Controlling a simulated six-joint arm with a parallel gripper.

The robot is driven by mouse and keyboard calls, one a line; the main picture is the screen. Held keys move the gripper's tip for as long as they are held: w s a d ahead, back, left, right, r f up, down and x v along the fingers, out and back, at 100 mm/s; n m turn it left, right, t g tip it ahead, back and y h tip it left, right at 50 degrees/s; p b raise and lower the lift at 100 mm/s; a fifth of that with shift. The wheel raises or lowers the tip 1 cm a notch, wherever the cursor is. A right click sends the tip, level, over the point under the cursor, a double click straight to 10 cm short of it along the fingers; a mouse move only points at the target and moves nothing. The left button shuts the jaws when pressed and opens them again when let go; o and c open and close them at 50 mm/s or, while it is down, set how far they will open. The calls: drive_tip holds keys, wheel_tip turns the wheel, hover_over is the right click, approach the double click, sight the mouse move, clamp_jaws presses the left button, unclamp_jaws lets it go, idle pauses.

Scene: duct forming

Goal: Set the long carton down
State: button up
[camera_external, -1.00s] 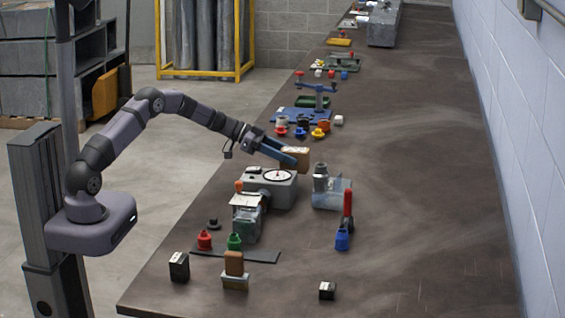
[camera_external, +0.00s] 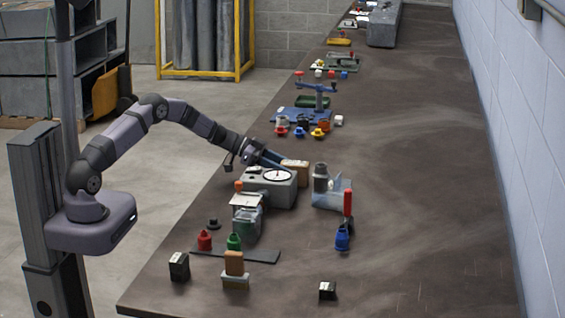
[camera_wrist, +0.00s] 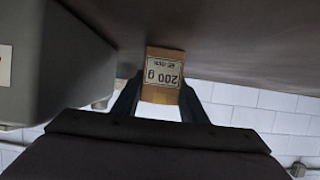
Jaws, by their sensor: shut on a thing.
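The long carton (camera_external: 297,172) is a brown box just behind the grey dial scale in the external view. In the wrist view the carton (camera_wrist: 163,77) carries a white label reading "200 g", which appears upside down. My gripper (camera_external: 284,165) is shut on it, with a blue finger on each side of the carton in the wrist view (camera_wrist: 160,100). The carton is low over the dark bench (camera_external: 420,200); I cannot tell whether its bottom touches the surface.
The grey dial scale (camera_external: 268,190) stands right beside the carton, on the near side. A grey bottle (camera_external: 320,178) and a clear bin (camera_external: 331,198) stand to the right. Coloured fittings (camera_external: 300,131) lie behind. The bench's right side is clear.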

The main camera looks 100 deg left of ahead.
drive_tip(key=o, duration=1.3)
drive_tip(key=shift+f, duration=0.1)
drive_tip(key=shift+s+r, duration=0.35)
drive_tip(key=shift+s, duration=0.15)
drive_tip(key=b+v, duration=0.1)
drive_tip(key=v, duration=1)
drive_tip(key=shift+r+b, duration=0.1)
drive_tip(key=shift+b, duration=0.2)
